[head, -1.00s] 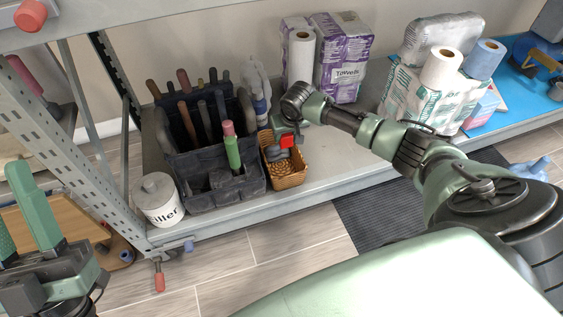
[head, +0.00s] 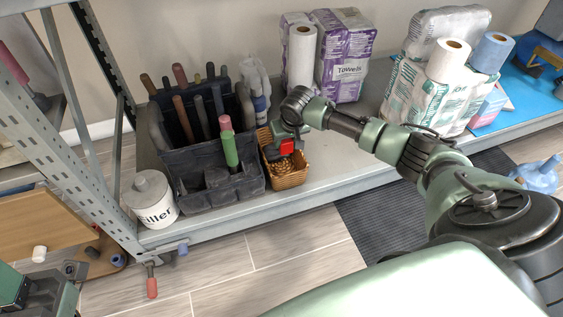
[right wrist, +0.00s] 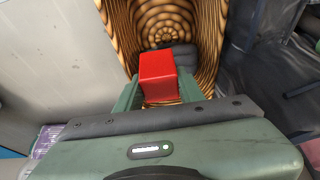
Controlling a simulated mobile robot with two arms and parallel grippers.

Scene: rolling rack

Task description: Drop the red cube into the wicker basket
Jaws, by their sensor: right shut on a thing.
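The wicker basket (head: 290,182) stands on the low grey shelf, just right of the dark tool caddy. My right gripper (head: 287,141) is over the basket and shut on the red cube (head: 287,147). In the right wrist view the red cube (right wrist: 158,70) sits between the two green fingers, with the ribbed inside of the wicker basket (right wrist: 208,40) around and behind it. A dark grey shape shows beyond the cube; I cannot tell what it is. Part of my left gripper (head: 42,293) shows at the lower left edge; its fingertips are not clear.
The dark tool caddy (head: 210,185) with several handles stands close left of the basket. A white canister (head: 152,199) is at the shelf's left end. Paper towel packs (head: 343,60) stand behind to the right. The shelf right of the basket is bare.

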